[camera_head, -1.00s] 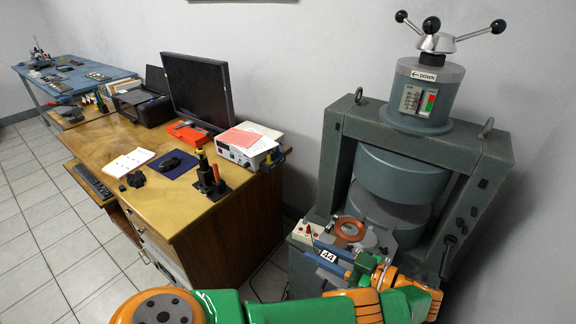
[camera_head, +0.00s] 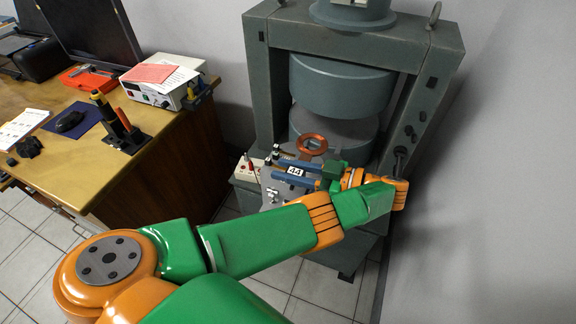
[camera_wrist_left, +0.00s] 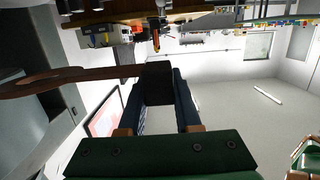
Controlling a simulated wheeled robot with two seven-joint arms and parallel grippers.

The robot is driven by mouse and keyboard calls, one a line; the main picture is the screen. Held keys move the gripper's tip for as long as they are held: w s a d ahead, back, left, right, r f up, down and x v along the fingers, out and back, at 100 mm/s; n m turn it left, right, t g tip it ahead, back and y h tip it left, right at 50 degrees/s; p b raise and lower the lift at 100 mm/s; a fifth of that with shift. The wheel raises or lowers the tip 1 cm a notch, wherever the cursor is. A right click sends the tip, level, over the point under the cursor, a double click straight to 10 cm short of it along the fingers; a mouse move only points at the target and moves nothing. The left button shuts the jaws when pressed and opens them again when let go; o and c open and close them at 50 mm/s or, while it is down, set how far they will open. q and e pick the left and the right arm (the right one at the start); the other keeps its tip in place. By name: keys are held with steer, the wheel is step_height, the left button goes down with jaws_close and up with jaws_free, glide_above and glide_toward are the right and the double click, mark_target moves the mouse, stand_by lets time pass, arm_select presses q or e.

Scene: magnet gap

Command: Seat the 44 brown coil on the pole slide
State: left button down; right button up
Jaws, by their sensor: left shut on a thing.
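The brown coil (camera_head: 312,145) is a flat copper-brown ring with a dark block and a "44" label. In the left wrist view the dark block (camera_wrist_left: 158,82) sits between the fingers and the brown ring (camera_wrist_left: 40,80) extends left. The ring is in front of the magnet gap, above or at the grey slide plate (camera_head: 270,187). I cannot tell whether it touches. The pole slide is largely hidden behind the arm and coil. My right gripper is not in view.
The grey magnet frame (camera_head: 262,75) surrounds two round blue-grey poles (camera_head: 340,88). A small white box with a red switch (camera_head: 248,168) stands left of the slide. A wooden desk (camera_head: 75,160) with instruments is at left; a bare wall is at right.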

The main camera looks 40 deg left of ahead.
mark_target(288, 195)
arm_select(q)
steer(key=shift+w+f+b, duration=0.1)
steer(key=shift+f+b, duration=0.45)
steer(key=shift+f, duration=0.05)
step_height(288, 195, down, 5)
steer(key=b, duration=0.5)
steer(key=shift+f, duration=0.2)
steer(key=shift+d+f+b, duration=0.1)
steer(key=shift+b, duration=0.25)
steer(key=c, duration=0.5)
jaws_free()
steer(key=shift+a, duration=0.2)
steer(key=shift+d, duration=0.1)
